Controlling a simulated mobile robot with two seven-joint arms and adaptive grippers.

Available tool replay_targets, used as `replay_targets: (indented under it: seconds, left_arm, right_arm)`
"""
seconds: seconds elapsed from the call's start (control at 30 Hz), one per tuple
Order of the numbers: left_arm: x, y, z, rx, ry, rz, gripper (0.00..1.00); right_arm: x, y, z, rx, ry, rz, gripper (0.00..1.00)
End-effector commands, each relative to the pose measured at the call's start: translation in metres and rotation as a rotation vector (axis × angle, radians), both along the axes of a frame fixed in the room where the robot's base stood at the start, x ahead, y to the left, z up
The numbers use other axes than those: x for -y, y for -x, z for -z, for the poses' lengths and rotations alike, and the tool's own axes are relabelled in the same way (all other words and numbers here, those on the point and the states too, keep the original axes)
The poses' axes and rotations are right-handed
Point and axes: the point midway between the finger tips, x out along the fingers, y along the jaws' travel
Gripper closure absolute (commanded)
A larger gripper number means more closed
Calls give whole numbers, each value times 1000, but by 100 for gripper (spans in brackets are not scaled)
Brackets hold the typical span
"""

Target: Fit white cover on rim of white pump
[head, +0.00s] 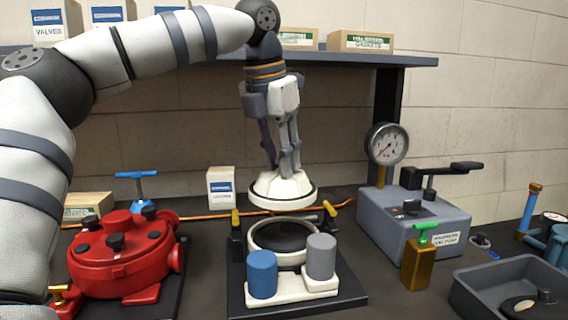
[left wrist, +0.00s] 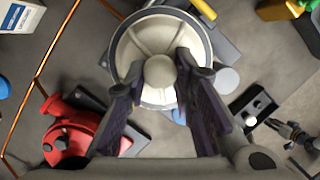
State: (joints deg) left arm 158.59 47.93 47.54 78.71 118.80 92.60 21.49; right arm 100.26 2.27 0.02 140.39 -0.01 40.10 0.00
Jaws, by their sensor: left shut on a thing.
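My left gripper (head: 282,165) points down and is shut on the white cover (head: 270,190), holding it by its central knob.
A red motor (head: 122,262) stands left of the pump. A grey gauge unit (head: 425,222) stands at right, with a brass block (head: 420,265) before it. A dark tray (head: 515,290) is at the front right. A shelf (head: 340,58) with boxes runs behind.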

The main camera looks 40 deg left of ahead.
Motion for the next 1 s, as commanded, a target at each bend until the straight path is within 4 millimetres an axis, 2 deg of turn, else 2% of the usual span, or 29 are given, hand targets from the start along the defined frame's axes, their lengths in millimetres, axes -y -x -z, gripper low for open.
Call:
replay_targets:
  seconds: [0.13,0.5,1.0]
  left_arm:
    - [-3,-2,4,1,1,-14,100]
    - [-3,-2,42,1,1,-12,100]
    - [-3,-2,46,2,1,-12,100]
  right_arm:
    - [0,-1,0,2,0,1,63]
    - [0,-1,0,2,0,1,63]
    - [0,-1,0,2,0,1,63]
